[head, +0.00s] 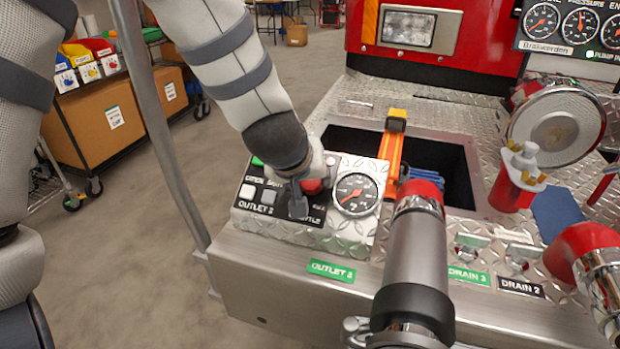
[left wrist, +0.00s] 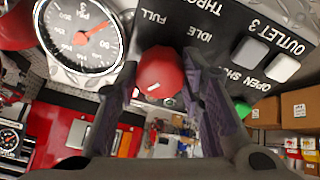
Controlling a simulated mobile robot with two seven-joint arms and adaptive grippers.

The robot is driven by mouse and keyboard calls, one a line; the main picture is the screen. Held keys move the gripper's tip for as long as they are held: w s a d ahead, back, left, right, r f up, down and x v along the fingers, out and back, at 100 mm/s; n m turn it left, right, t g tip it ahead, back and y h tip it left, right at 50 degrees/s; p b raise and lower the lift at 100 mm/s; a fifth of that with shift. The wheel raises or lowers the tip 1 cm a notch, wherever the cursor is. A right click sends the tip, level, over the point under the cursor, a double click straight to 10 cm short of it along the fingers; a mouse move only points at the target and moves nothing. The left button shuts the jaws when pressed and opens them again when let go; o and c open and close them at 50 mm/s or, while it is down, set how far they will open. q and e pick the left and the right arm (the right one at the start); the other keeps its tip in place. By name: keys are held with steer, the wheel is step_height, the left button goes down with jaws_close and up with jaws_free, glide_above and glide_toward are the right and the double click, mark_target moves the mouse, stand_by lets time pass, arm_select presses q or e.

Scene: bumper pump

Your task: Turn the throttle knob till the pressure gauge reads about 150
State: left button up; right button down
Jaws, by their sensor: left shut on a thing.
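The red throttle knob (left wrist: 160,72) sits between my left gripper's two fingers in the left wrist view, on the black throttle label plate marked FULL and IDLE. In the head view my left gripper (head: 308,190) reaches down onto the panel and is shut on the knob, which is mostly hidden; a bit of red (head: 313,186) shows. The round pressure gauge (head: 356,195) is just right of the gripper. It also shows upside down in the left wrist view (left wrist: 82,36), with a red needle. Its exact reading is too small to tell. My right gripper is not in view.
Two outlet switches (head: 258,193) lie left of the knob. A grey pipe with a red collar (head: 416,262) rises in front, right of the panel. Behind is an open bay (head: 450,165) with an orange bar (head: 391,145). A grey pole (head: 160,130) stands at left.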

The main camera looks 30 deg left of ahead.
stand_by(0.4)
arm_select(q)
steer(key=o, duration=1.2)
